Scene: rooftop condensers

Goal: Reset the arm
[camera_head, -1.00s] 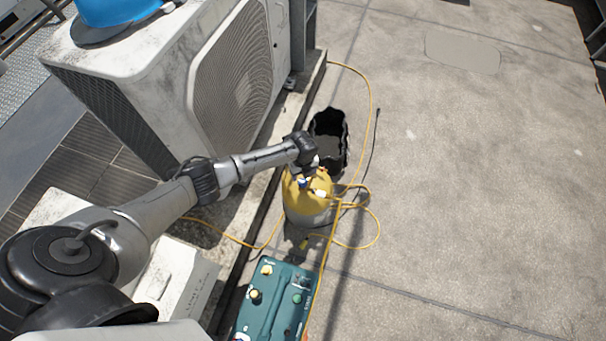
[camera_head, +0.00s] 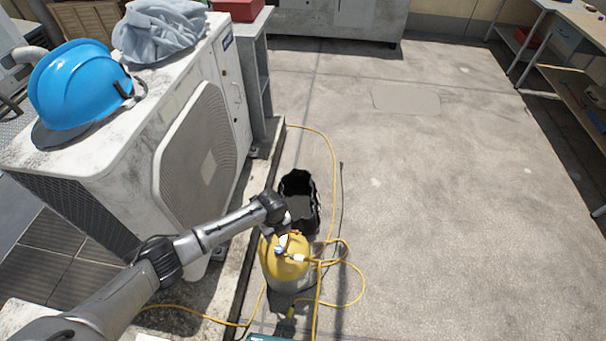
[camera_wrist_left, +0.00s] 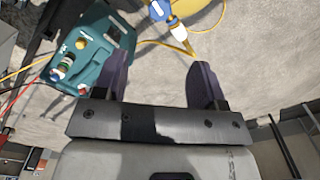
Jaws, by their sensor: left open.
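My left arm (camera_head: 205,238) comes in from the lower left in the head view and ends over the yellow-topped cylinder (camera_head: 284,258). Its gripper fingers cannot be made out there. In the left wrist view my left gripper (camera_wrist_left: 158,82) is open, its two dark fingers apart with nothing between them but concrete floor. A teal machine (camera_wrist_left: 95,48) with hoses lies beyond the left finger, and part of the yellow cylinder (camera_wrist_left: 185,8) with a blue valve handle shows at the top edge. My right gripper shows in neither view.
A condenser unit (camera_head: 150,120) stands on a curb at left, with a blue hard hat (camera_head: 75,88) and grey cloth (camera_head: 160,30) on top. A black bag (camera_head: 298,195) stands behind the cylinder. Yellow hoses (camera_head: 345,290) loop on the floor. The concrete at right is clear, with shelves (camera_head: 575,60) beyond.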

